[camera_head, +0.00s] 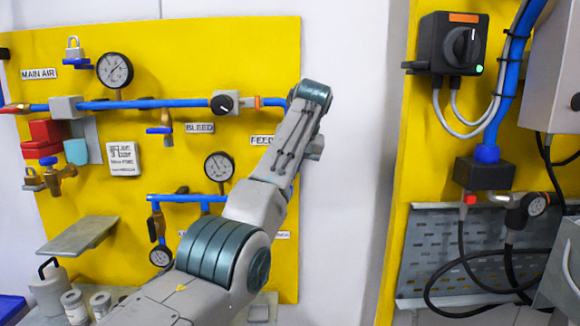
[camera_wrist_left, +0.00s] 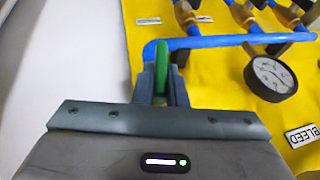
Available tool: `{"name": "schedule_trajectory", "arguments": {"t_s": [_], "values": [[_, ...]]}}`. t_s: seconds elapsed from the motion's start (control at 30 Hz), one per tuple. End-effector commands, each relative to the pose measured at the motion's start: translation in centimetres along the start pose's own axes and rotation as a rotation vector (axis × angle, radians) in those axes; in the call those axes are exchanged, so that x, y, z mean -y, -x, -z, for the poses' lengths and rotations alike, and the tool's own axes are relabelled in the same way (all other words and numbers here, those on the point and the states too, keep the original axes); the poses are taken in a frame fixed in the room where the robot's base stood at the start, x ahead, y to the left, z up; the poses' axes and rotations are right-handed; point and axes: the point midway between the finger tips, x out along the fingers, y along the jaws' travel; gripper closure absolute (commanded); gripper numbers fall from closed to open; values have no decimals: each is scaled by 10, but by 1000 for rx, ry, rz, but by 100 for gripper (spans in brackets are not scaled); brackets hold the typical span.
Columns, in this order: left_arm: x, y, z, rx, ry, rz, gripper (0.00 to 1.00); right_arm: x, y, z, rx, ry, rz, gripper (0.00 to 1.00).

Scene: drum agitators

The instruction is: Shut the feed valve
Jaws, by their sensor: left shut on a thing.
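In the left wrist view my left gripper (camera_wrist_left: 162,86) is shut on a green handle (camera_wrist_left: 161,64), which stands up between the two fingers. The handle is next to the left end of a blue pipe (camera_wrist_left: 225,41), where the pipe bends. The handle appears roughly across the pipe's long run. The valve body under it is hidden by my gripper. In the head view my left arm (camera_head: 265,195) reaches up over the right side of the yellow board and partly covers the FEED label (camera_head: 262,140). The gripper and the handle are hidden there. My right gripper is not in view.
The yellow board (camera_head: 240,60) carries gauges (camera_head: 219,166), a BLEED label (camera_head: 200,127) and several pipes. A grey shelf (camera_head: 78,236) juts out at lower left. White wall (camera_head: 350,100) lies between this board and a second panel with a black rotary switch (camera_head: 460,47).

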Motion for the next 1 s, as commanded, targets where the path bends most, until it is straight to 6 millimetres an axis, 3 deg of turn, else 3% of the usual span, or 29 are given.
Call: {"name": "schedule_trajectory", "arguments": {"t_s": [0.07, 0.1, 0.2, 0.57, 1.0], "values": [[0, 1, 0, -2, 0, -1, 100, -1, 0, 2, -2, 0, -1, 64], [0, 1, 0, -2, 0, -1, 82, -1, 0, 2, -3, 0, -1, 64], [0, 1, 0, -2, 1, -1, 66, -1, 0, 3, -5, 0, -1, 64], [0, 6, 0, -4, 1, -1, 66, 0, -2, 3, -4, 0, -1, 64], [0, 61, 0, -4, 0, 1, 66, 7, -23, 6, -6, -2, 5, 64]]}}
